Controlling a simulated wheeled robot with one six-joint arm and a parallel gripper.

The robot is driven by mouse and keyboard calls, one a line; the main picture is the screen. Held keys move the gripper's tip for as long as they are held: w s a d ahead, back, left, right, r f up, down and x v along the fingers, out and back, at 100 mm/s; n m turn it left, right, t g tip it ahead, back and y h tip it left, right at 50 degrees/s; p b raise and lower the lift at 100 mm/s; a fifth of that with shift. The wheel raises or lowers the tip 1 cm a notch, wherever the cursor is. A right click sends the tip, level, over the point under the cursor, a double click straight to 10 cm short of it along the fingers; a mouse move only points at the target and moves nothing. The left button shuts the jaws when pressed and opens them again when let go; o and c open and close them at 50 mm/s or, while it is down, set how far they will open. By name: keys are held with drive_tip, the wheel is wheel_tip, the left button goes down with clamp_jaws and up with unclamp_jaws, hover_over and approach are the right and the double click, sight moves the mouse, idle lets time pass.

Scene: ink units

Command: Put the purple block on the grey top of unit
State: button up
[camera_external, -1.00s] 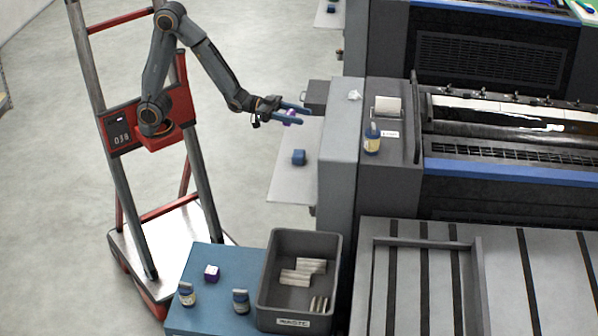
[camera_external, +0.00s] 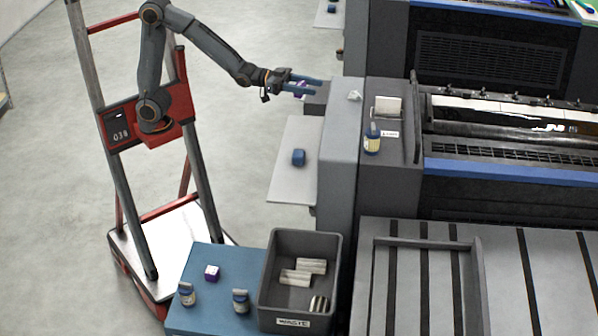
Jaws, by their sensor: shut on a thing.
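My gripper (camera_external: 306,86) is shut on a small purple block (camera_external: 300,92), which shows partly between the blue fingers. It is in the air just left of the unit, near a dark box-like part on the unit's side. The unit's grey top (camera_external: 343,135) is a long narrow surface to the right of the gripper. A crumpled white scrap (camera_external: 355,96) lies on it. A second purple block (camera_external: 211,272), with a pale face, sits on the blue cabinet at the lower left.
A blue block (camera_external: 298,157) lies on the pale side shelf (camera_external: 285,187) below the gripper. A waste bin (camera_external: 270,285) with pale rolls stands beside the blue cabinet (camera_external: 205,318).

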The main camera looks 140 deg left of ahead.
drive_tip(key=w+a+f+n+g+y+p, duration=0.1)
drive_tip(key=w+a+n+g+y+p, duration=0.25)
drive_tip(key=w+a+p, duration=0.6)
drive_tip(key=shift+m+t, duration=0.25)
drive_tip(key=a+f, duration=0.1)
drive_tip(key=f, duration=0.2)
drive_tip(key=w+a+f, duration=0.1)
drive_tip(key=f, duration=0.3)
drive_tip(key=w+a+f+b, duration=0.1)
drive_tip(key=f, duration=0.2)
drive_tip(key=shift+f, duration=0.35)
drive_tip(key=shift+f+p, duration=0.6)
drive_tip(key=shift+f, duration=1.7)
drive_tip(key=shift+f, duration=0.2)
drive_tip(key=o, duration=1)
drive_tip(key=shift+o, duration=0.3)
